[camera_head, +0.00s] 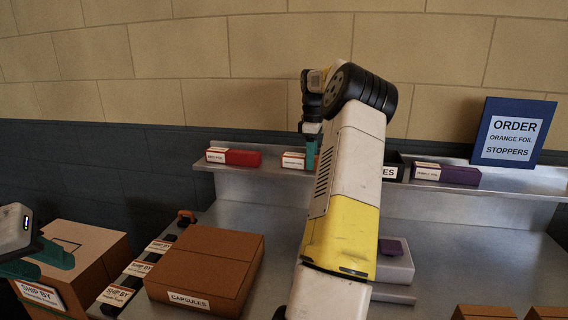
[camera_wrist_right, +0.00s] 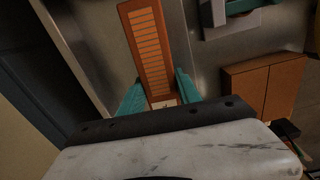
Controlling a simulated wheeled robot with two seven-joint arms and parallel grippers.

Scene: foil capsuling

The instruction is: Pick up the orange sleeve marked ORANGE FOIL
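The orange sleeve (camera_head: 293,160) lies on the back shelf, its white label end facing forward; its text is too small to read surely. In the right wrist view the orange sleeve (camera_wrist_right: 152,45) runs lengthwise between the teal fingers. My right gripper (camera_wrist_right: 160,80) is at the sleeve, one finger on each side, close to or touching its sides; I cannot tell whether it grips. In the head view my right arm hides part of the sleeve. My left gripper (camera_head: 40,262) is at the far left edge, partly out of frame, its teal fingers apart and empty, near a carton.
On the shelf (camera_head: 500,188) sit a red sleeve (camera_head: 235,156), a purple sleeve (camera_head: 446,174), a partly hidden dark container (camera_head: 390,168) and the order sign (camera_head: 513,132). Below are a capsules box (camera_head: 207,268) and a left carton (camera_head: 85,248). Bare table (camera_head: 480,255) shows at right.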

